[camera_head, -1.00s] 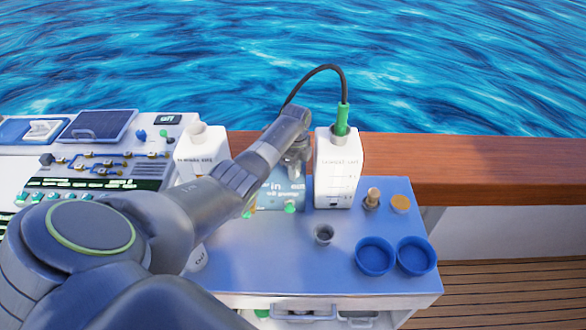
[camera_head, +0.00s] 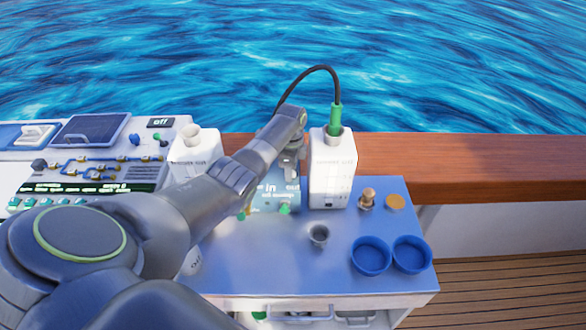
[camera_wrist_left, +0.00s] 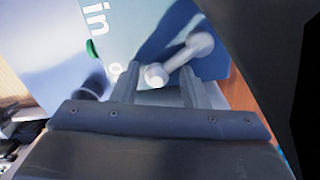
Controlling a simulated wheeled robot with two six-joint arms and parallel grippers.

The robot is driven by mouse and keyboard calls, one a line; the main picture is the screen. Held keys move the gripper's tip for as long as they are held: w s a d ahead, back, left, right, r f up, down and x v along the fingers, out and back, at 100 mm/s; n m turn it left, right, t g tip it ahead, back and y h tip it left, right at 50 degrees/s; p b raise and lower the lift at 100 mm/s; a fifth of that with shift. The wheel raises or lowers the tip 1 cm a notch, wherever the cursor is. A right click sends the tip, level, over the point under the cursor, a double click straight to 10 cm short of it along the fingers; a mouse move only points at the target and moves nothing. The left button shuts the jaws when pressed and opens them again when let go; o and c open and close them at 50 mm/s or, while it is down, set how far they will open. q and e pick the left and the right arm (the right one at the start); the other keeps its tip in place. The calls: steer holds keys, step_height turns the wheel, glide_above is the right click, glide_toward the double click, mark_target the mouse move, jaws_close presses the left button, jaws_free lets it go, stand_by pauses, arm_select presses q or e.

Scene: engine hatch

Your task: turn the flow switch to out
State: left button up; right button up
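The pump box (camera_head: 267,204) is teal, with "in" and "out" printed on its front, and stands on the table left of a white canister. My left gripper (camera_head: 289,166) is over its upper right part, and my forearm hides some of it. The left wrist view shows the box face (camera_wrist_left: 130,22) with part of the "in" lettering. There, the pale flow switch lever (camera_wrist_left: 182,59) slants from upper right to lower left. Its round near end lies between my two fingers (camera_wrist_left: 160,84), which are apart. Contact cannot be told. My right gripper is out of view.
The white canister (camera_head: 332,175) with a green nozzle (camera_head: 335,118) and black hose stands close right of the gripper. Another white canister (camera_head: 194,150) is behind my forearm. Two blue caps (camera_head: 371,256) and a small grey cup (camera_head: 318,235) sit on the table. A control panel is at left.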

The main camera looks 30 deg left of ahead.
arm_select(q)
steer(key=shift+o, duration=0.7)
steer(key=shift+s, duration=0.1)
steer(key=shift+d, duration=0.1)
steer(key=shift+r, duration=0.2)
steer(key=shift+w+d+r, duration=0.1)
steer(key=shift+w+r, duration=0.1)
steer(key=shift+r, duration=0.15)
step_height(320, 180, up, 16)
steer(key=shift+s+r+b, duration=0.2)
steer(key=shift+b, duration=0.15)
